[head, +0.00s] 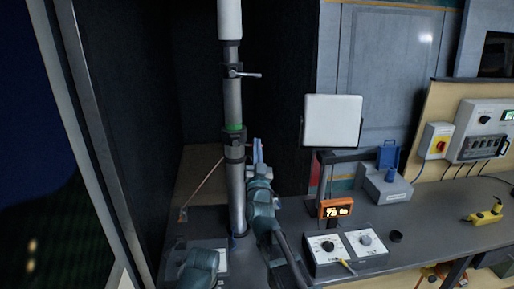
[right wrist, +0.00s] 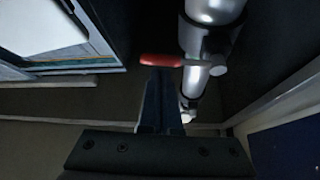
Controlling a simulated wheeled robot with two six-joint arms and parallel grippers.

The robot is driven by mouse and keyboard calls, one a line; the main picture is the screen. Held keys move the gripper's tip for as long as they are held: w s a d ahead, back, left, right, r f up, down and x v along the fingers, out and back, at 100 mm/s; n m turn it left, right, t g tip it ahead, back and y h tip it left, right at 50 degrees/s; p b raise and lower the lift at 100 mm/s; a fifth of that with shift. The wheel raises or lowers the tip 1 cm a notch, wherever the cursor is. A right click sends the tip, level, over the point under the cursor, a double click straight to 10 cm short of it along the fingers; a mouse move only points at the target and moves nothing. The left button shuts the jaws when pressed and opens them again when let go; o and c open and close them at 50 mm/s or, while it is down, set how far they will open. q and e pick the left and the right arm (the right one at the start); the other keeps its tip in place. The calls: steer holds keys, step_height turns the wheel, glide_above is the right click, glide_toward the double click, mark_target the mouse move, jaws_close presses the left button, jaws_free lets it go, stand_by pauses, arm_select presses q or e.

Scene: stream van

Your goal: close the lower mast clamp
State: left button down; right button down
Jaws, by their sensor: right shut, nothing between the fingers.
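The mast (head: 234,100) is a grey upright tube. The lower mast clamp (head: 234,148) is a dark collar around it, just below a green ring. My right gripper (head: 258,146) is beside the mast, to the right of this clamp. In the right wrist view its fingers (right wrist: 160,85) are shut with nothing between them. A red lever handle (right wrist: 160,60) lies across just beyond the fingertips and runs towards the collar on the mast (right wrist: 205,45). I cannot tell whether fingers and handle touch. The handle is not distinguishable in the head view. My left gripper is not in view.
An upper clamp (head: 235,71) has a silver lever sticking out to the right. A white panel (head: 332,120) stands right of the mast. The bench (head: 420,235) holds an orange display (head: 335,208), knob boxes (head: 345,248) and a grey case (head: 385,185). A dark wall is behind the mast.

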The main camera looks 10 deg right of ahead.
steer(key=shift+a+f+m+g+h, duration=0.15)
steer(key=shift+f+m+h, duration=0.2)
steer(key=shift+m, duration=0.3)
steer(key=shift+d+f+m+g+h, duration=0.1)
steer(key=shift+m+g+h, duration=0.05)
steer(key=shift+m+h, duration=0.4)
steer(key=a+f+m+g+h+p, duration=0.2)
steer(key=a+f+m+g+h, duration=0.3)
steer(key=m, duration=1.1)
steer(key=shift+f+g, duration=0.2)
steer(key=shift+g, duration=0.8)
steer(key=shift+w, duration=0.1)
